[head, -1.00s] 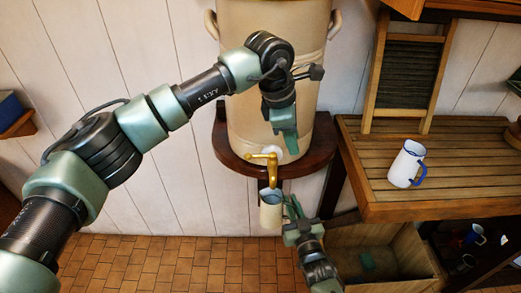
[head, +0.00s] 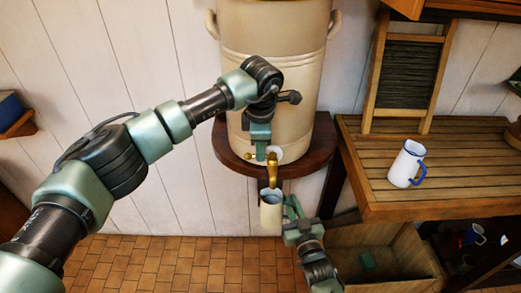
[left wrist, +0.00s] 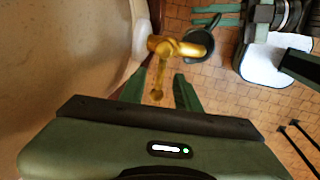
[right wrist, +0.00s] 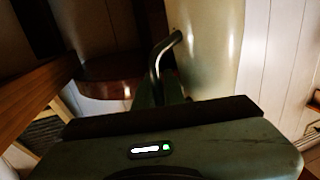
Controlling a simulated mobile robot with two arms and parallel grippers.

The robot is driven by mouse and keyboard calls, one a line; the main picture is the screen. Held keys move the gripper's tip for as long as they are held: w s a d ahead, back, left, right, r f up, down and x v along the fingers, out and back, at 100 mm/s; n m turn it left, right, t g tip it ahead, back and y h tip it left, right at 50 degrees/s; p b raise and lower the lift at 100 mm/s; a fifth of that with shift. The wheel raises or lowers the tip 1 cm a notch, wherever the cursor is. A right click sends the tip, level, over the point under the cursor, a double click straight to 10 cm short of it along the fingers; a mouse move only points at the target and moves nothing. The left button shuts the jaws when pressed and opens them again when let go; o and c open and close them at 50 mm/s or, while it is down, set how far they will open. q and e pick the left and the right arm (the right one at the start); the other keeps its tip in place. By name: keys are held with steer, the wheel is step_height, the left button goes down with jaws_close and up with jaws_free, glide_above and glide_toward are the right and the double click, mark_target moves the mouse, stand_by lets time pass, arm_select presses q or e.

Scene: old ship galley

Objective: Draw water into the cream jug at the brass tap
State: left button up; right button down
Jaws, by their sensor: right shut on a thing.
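The cream jug (head: 271,213) hangs upright below the brass tap (head: 272,170), which is fixed low on a big cream urn (head: 285,60). My right gripper (head: 291,210) is shut on the jug's handle; the right wrist view shows the metal handle (right wrist: 158,62) between its fingers. My left gripper (head: 262,152) is open at the tap. In the left wrist view the brass lever (left wrist: 158,93) lies between its spread fingers, apart from them as far as I can see. The jug's dark mouth (left wrist: 200,50) shows beneath the tap there. No water stream is visible.
The urn stands on a round dark wooden shelf (head: 232,160). To the right, a slatted bench (head: 455,165) holds a white jug with blue trim (head: 405,166) and a washboard (head: 408,75). A wooden crate (head: 405,258) sits below. The tiled floor at left is clear.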

arm_select(q)
steer(key=shift+w+f, duration=0.15)
steer(key=shift+f, duration=0.6)
jaws_close()
steer(key=shift+r, duration=0.1)
stand_by(0.8)
